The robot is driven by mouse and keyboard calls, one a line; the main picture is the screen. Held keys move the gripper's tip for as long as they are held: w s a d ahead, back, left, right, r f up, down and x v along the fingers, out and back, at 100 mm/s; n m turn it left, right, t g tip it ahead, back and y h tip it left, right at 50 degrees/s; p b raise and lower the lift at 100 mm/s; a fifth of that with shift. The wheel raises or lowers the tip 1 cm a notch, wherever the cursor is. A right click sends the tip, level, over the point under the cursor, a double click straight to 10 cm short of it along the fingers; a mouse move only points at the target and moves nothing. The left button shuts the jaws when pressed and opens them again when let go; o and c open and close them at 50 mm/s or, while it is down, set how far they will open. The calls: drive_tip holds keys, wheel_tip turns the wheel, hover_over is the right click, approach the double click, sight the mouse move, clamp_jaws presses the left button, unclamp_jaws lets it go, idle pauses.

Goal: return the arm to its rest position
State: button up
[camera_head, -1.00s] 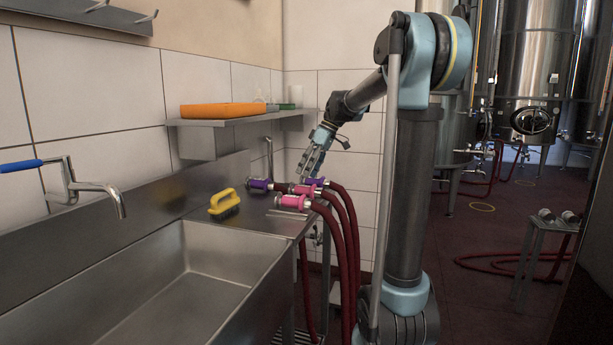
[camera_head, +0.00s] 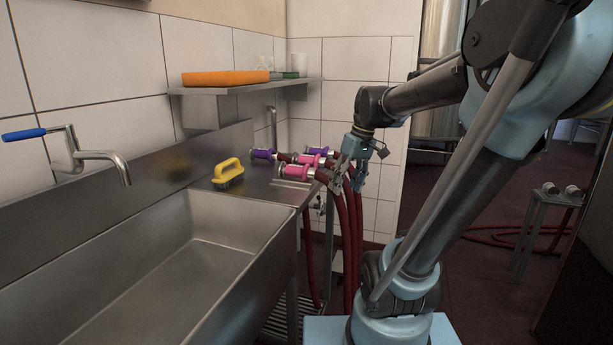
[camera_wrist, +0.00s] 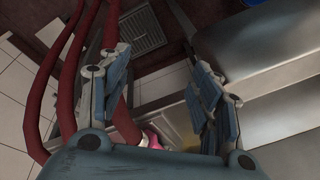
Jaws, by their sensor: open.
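My gripper (camera_head: 345,180) is at the right end of the steel sink counter, in front of the hoses in the head view. In the wrist view my gripper (camera_wrist: 165,90) has its two fingers spread wide, with nothing held between them. Pink hose fittings (camera_head: 297,172) and purple hose fittings (camera_head: 263,154) lie on the counter just left of my gripper. A pink fitting (camera_wrist: 152,138) shows low between the fingers in the wrist view. Whether a finger touches a hose cannot be told.
Dark red hoses (camera_head: 353,225) hang off the counter's right end, beside my gripper. A yellow brush (camera_head: 228,172) stands behind the sink basin (camera_head: 190,250). A shelf (camera_head: 245,87) holds an orange item (camera_head: 225,77). A small stand (camera_head: 545,215) is at the right.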

drive_tip(key=s+d+f+m+h, duration=0.1)
drive_tip(key=s+d+f+m, duration=0.2)
drive_tip(key=s+f, duration=0.4)
drive_tip(key=s+d+f+m+t+h, duration=0.1)
drive_tip(key=s+d+f+m, duration=0.2)
drive_tip(key=s+f, duration=0.3)
drive_tip(key=shift+s+d+f, duration=0.4)
drive_tip(key=shift+d+f, duration=0.15)
drive_tip(key=shift+f, duration=0.35)
